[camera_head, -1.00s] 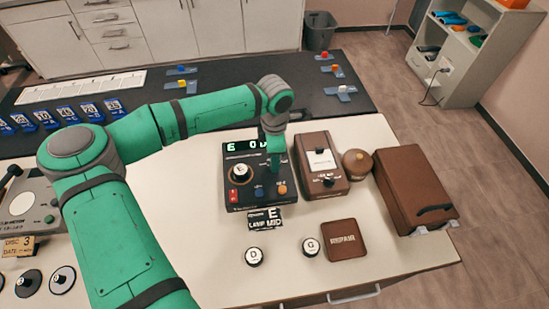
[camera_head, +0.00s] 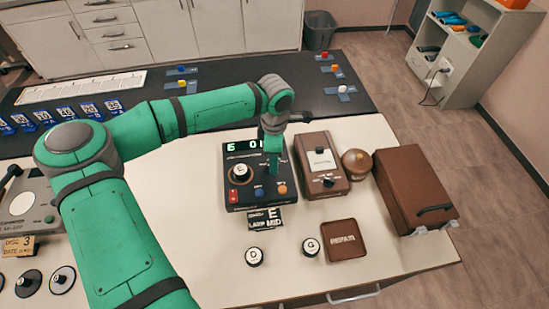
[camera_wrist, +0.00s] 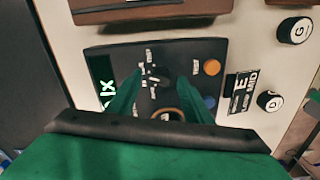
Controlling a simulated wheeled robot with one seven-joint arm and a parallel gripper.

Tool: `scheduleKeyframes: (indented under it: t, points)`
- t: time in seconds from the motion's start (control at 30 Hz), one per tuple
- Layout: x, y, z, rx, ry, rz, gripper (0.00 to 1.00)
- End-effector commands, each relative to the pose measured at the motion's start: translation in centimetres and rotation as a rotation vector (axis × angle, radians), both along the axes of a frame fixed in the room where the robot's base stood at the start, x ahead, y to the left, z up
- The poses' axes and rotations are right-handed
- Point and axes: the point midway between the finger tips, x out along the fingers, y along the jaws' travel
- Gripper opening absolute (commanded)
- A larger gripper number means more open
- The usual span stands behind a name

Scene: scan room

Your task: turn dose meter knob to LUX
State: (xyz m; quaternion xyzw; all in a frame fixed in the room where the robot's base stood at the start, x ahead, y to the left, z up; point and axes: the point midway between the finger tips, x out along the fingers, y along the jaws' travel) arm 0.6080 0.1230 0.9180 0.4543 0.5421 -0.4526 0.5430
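The dose meter (camera_head: 232,202) is a black box with a lit green display (camera_head: 243,146) at the middle of the white table. Its small dark selector knob (camera_wrist: 160,76) shows in the wrist view, with small white labels around it too small to read. My gripper (camera_head: 273,165) reaches down over the box's right half and hides this knob in the head view. In the wrist view the green fingers of my gripper (camera_wrist: 162,84) stand apart on both sides of the knob. I cannot see clear contact.
A larger round knob marked E (camera_head: 240,172) and red, blue and orange buttons (camera_head: 282,189) sit close by on the box. A brown meter (camera_head: 322,160) stands to the right, before a brown case (camera_head: 415,185). The white table front is partly clear.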

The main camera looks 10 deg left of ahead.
Motion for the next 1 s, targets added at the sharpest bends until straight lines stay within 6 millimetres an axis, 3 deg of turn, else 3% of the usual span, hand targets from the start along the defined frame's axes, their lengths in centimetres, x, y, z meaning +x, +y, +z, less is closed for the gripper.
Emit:
scheduleKeyframes:
  t: [0.37,0.8,1.0]
  points:
    - [0.0,0.0,0.8,0.001,0.0,0.0,0.46]
    - [0.0,0.0,8.4,0.0,-0.001,-0.001,0.46]
    - [0.0,0.0,10.4,0.0,0.0,0.0,0.46]
